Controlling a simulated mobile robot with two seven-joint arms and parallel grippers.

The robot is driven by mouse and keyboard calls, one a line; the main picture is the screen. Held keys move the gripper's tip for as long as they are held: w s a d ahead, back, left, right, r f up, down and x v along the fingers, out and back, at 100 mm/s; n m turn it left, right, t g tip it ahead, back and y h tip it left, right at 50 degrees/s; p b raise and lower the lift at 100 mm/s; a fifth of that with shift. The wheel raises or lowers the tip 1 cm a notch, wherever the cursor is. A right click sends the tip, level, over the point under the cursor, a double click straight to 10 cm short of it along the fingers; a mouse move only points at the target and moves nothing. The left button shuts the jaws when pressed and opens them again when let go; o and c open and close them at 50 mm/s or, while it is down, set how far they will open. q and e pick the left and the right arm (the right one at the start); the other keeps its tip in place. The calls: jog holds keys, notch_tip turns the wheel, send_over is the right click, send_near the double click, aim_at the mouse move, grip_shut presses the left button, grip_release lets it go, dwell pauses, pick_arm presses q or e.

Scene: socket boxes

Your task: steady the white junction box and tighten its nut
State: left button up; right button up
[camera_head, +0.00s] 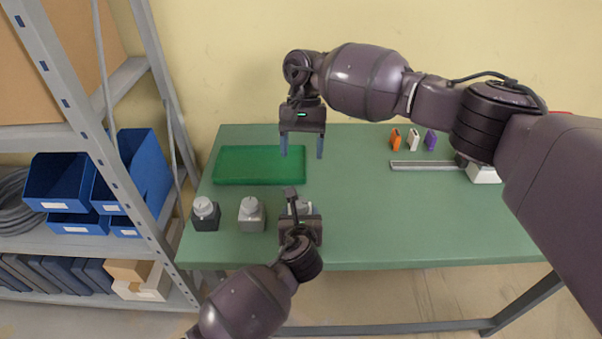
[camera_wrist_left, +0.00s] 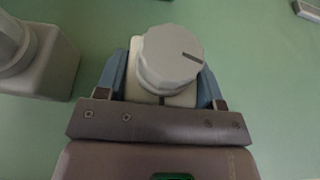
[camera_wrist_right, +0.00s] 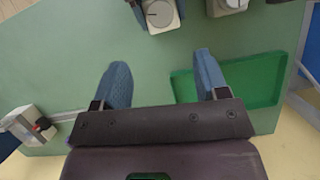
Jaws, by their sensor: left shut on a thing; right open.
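The white junction box (camera_head: 298,208) stands near the table's front edge, partly hidden by my left gripper in the head view. In the left wrist view, the white box (camera_wrist_left: 131,72) has a round, ridged light-grey nut (camera_wrist_left: 170,60) with a dark mark on top. My left gripper (camera_wrist_left: 163,88) is shut on the box, one blue finger on each side. The nut also shows at the top of the right wrist view (camera_wrist_right: 160,12). My right gripper (camera_head: 302,153) is open and empty above the table, farther back than the white box; its fingers show wide apart in its wrist view (camera_wrist_right: 160,82).
A grey box (camera_head: 251,215) and a dark box (camera_head: 205,215), both with round nuts, stand left of the white one. A green tray (camera_head: 240,166) lies behind them. Orange (camera_head: 395,140), white (camera_head: 413,140) and purple (camera_head: 431,140) pieces stand behind a metal rail (camera_head: 425,166). The right-front table is clear.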

aim_at(300, 201)
jog(key=shift+f, duration=0.1)
jog(key=x, duration=1.1)
jog(key=shift+s+f, duration=0.2)
jog(key=shift+f, duration=0.15)
jog(key=shift+c, duration=0.3)
jog(key=c, duration=0.9)
jog(key=shift+d+m+y, duration=0.1)
jog(key=shift+m+y, duration=0.5)
jog(key=shift+m, duration=0.9)
jog(key=o, duration=1)
jog(key=shift+c, duration=0.2)
